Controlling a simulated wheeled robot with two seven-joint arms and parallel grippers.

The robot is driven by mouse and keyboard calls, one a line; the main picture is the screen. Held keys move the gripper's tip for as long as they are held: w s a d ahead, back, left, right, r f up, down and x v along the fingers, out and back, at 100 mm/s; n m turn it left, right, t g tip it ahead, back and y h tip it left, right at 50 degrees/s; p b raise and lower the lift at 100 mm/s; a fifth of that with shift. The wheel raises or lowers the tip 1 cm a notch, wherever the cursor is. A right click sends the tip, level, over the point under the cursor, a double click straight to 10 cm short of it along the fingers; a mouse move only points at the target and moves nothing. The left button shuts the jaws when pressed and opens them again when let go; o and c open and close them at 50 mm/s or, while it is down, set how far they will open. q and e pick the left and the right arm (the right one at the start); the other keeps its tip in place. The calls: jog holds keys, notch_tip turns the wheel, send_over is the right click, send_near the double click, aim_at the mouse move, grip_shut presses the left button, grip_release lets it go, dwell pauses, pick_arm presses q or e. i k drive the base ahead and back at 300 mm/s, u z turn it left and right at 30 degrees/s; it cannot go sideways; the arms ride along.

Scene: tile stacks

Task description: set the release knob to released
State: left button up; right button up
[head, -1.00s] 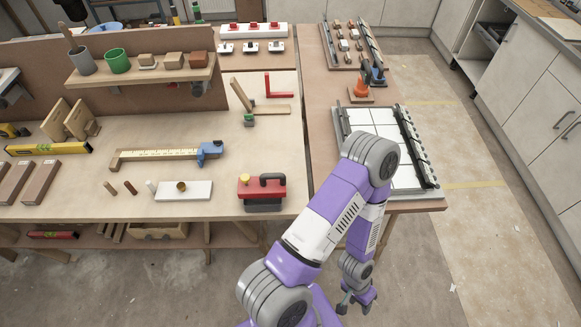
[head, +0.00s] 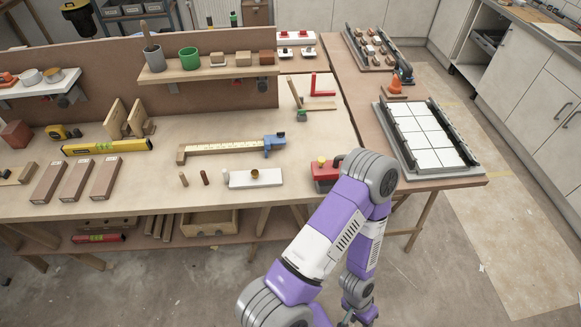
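A red tool (head: 325,174) with a yellow knob (head: 321,161) on top lies near the front right of the wooden bench. My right arm hides its right part, including its black handle. My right gripper (head: 358,318) hangs low at the bottom edge, in front of the bench and away from both knobs. Its fingers look apart and empty, with the tips partly cut off. My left gripper is not in view.
A wooden caliper-like tool (head: 228,147), a yellow level (head: 107,146) and several brown bars (head: 76,180) lie on the bench. The floor in front is clear.

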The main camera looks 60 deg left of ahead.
aim_at(321, 161)
jog(key=u, duration=1.15)
